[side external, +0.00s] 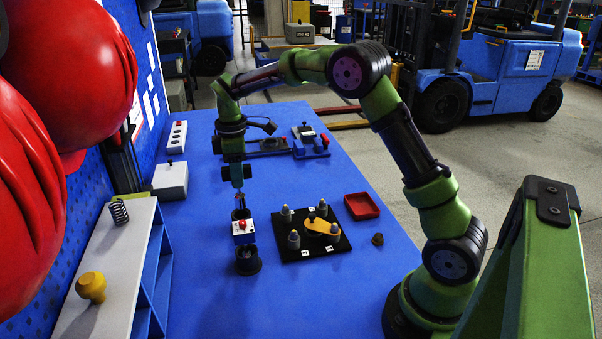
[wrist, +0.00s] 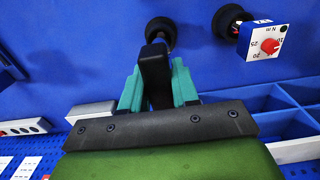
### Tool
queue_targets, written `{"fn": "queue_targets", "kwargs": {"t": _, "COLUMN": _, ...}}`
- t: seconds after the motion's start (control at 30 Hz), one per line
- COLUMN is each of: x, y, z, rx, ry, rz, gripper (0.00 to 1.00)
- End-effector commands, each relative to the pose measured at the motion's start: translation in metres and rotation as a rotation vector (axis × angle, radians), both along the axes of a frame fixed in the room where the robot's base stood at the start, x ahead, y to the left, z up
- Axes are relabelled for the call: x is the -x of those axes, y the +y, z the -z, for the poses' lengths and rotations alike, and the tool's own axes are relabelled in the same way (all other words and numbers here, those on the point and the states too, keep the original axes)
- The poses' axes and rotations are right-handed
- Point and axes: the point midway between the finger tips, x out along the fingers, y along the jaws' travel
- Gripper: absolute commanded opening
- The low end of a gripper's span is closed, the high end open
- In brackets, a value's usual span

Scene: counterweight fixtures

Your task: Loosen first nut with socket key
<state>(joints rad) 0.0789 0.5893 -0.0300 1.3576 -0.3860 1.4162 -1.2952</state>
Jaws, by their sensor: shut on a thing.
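My gripper (side external: 237,184) points down over the blue table, left of the fixture. In the wrist view its teal fingers (wrist: 158,88) are shut on a black upright handle (wrist: 154,62), which I take to be the socket key. A round black base (wrist: 161,31) shows beyond the handle; I cannot tell whether the key stands in it. Which nut is first cannot be told.
A white box with a red dial (side external: 243,229) stands close in front of my gripper, by a black round holder (side external: 247,262). A red tray (side external: 361,206) and a small dark part (side external: 377,240) lie right of the plate. A white shelf (side external: 112,260) borders the left.

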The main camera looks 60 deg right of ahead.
Motion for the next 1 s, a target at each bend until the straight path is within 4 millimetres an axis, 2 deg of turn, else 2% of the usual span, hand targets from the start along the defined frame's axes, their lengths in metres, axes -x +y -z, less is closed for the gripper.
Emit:
{"fn": "queue_targets", "kwargs": {"t": 0.07, "x": 0.0, "y": -0.008, "z": -0.013, "rx": 0.001, "ry": -0.007, "rz": 0.017, "gripper": 0.0}}
{"fn": "queue_targets", "kwargs": {"t": 0.17, "x": 0.014, "y": -0.026, "z": -0.036, "rx": 0.002, "ry": -0.008, "rz": 0.056, "gripper": 0.0}}
{"fn": "queue_targets", "kwargs": {"t": 0.27, "x": 0.045, "y": -0.047, "z": -0.06, "rx": 0.002, "ry": -0.008, "rz": 0.133, "gripper": 0.0}}
{"fn": "queue_targets", "kwargs": {"t": 0.3, "x": 0.061, "y": -0.055, "z": -0.068, "rx": 0.002, "ry": -0.008, "rz": 0.174, "gripper": 0.0}}
{"fn": "queue_targets", "kwargs": {"t": 0.43, "x": 0.117, "y": -0.073, "z": -0.082, "rx": 0.001, "ry": -0.005, "rz": 0.315, "gripper": 0.0}}
{"fn": "queue_targets", "kwargs": {"t": 0.6, "x": 0.184, "y": -0.08, "z": -0.08, "rx": 0.0, "ry": -0.005, "rz": 0.491, "gripper": 0.0}}
{"fn": "queue_targets", "kwargs": {"t": 0.7, "x": 0.21, "y": -0.078, "z": -0.072, "rx": 0.0, "ry": -0.003, "rz": 0.564, "gripper": 0.0}}
{"fn": "queue_targets", "kwargs": {"t": 0.83, "x": 0.227, "y": -0.073, "z": -0.061, "rx": 0.001, "ry": -0.001, "rz": 0.619, "gripper": 0.0}}
{"fn": "queue_targets", "kwargs": {"t": 1.0, "x": 0.23, "y": -0.072, "z": -0.053, "rx": 0.001, "ry": -0.002, "rz": 0.659, "gripper": 0.0}}
